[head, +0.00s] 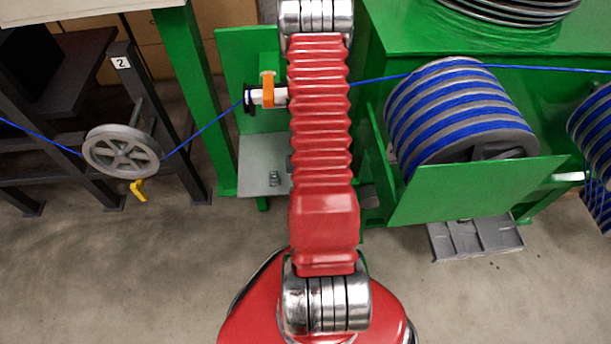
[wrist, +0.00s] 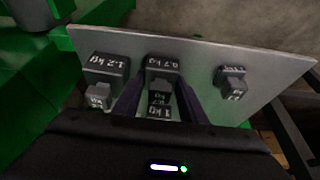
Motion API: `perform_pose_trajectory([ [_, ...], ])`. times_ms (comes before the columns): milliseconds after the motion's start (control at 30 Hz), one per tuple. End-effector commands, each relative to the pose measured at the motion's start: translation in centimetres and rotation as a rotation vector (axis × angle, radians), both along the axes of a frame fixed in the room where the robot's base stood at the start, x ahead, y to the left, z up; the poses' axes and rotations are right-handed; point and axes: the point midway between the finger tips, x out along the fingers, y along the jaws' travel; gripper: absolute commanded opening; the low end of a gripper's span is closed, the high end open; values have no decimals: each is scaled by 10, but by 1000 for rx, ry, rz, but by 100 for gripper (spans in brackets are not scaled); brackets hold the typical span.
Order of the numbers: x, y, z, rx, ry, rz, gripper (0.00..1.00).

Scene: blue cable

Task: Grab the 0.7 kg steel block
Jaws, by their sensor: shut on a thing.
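In the wrist view, the steel block marked 0.7 kg (wrist: 163,63) is a dark grey block on a light grey metal shelf (wrist: 215,55). My gripper (wrist: 160,84) has its two dark fingers on either side of this block's narrower lower part and is shut on it. The block still appears to be at the shelf. Another label, seemingly 1 kg, shows lower down between the fingers; I cannot tell whether it is a separate block. In the head view my red arm hides the gripper and the 0.7 kg block.
A 1.2 kg block (wrist: 106,66) stands close left of my fingers, and another block (wrist: 231,80) farther right. In the head view, a blue cable (head: 205,132) runs past a grey pulley (head: 122,151), an orange-handled fitting (head: 267,92) above the shelf and a large cable drum (head: 460,112).

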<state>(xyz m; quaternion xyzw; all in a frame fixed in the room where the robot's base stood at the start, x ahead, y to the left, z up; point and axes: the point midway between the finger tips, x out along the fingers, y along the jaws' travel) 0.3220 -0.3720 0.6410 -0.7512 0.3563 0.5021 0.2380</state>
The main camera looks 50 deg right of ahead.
Motion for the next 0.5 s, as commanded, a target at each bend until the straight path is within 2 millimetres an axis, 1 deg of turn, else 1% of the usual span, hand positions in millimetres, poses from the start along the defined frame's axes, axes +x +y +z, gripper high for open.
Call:
perform_pose_trajectory([
  [33,0,0,0,0,0,0,24],
  [67,0,0,0,0,0,0,21],
  [367,0,0,0,0,0,-1,0],
  [500,0,-1,1,-1,-2,-1,0],
])
